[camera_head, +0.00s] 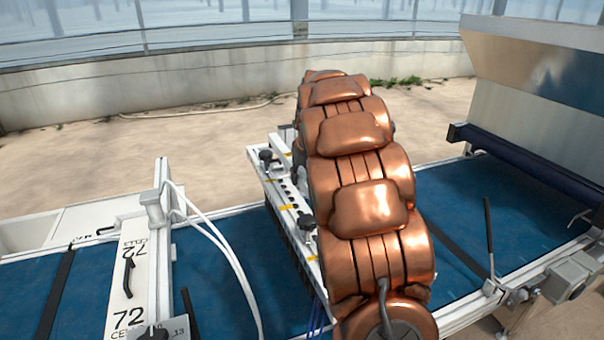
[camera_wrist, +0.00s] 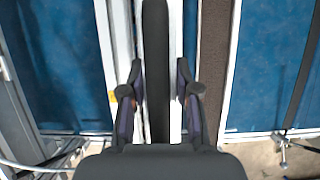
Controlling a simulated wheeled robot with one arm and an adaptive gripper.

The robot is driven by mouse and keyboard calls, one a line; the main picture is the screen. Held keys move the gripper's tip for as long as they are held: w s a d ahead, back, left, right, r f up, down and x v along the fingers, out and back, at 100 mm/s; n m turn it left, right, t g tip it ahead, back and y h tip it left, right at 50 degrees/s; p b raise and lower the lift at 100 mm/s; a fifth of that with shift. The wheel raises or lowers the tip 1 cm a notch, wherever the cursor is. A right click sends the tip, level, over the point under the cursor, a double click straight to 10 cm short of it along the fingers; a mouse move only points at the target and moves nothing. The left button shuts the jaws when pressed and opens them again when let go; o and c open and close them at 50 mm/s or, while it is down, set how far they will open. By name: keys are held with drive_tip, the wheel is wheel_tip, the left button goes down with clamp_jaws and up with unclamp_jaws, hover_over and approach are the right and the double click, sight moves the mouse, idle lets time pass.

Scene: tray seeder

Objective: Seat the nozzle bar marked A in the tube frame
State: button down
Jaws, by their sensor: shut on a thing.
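My gripper (camera_wrist: 160,75) is shut on a long dark bar (camera_wrist: 157,40) that runs between its two fingers in the wrist view, which I take to be the nozzle bar. No letter A can be read on it. The white tube frame (camera_head: 281,196) lies across the blue belt in the head view, with black knobs, yellow marks and a row of dark teeth along its left side. White strips of it (camera_wrist: 123,50) run under my gripper in the wrist view. My copper arm hides my gripper and the frame's right side in the head view. Contact between bar and frame cannot be told.
The blue belt (camera_head: 225,262) runs left and right of the frame. A white crosspiece marked 72 (camera_head: 130,290) with pale hoses stands at the left. A metal hopper (camera_head: 545,75) and an upright lever (camera_head: 488,235) are at the right. A low concrete wall stands behind.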

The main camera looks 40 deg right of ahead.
wheel_tip(320, 180, down, 2)
drive_tip(key=shift+f+b, duration=0.15)
drive_tip(key=shift+b, duration=0.55)
drive_tip(key=shift+f, duration=1.85)
drive_tip(key=shift+f, duration=0.55)
drive_tip(key=c, duration=0.8)
unclamp_jaws()
drive_tip(key=shift+o, duration=0.2)
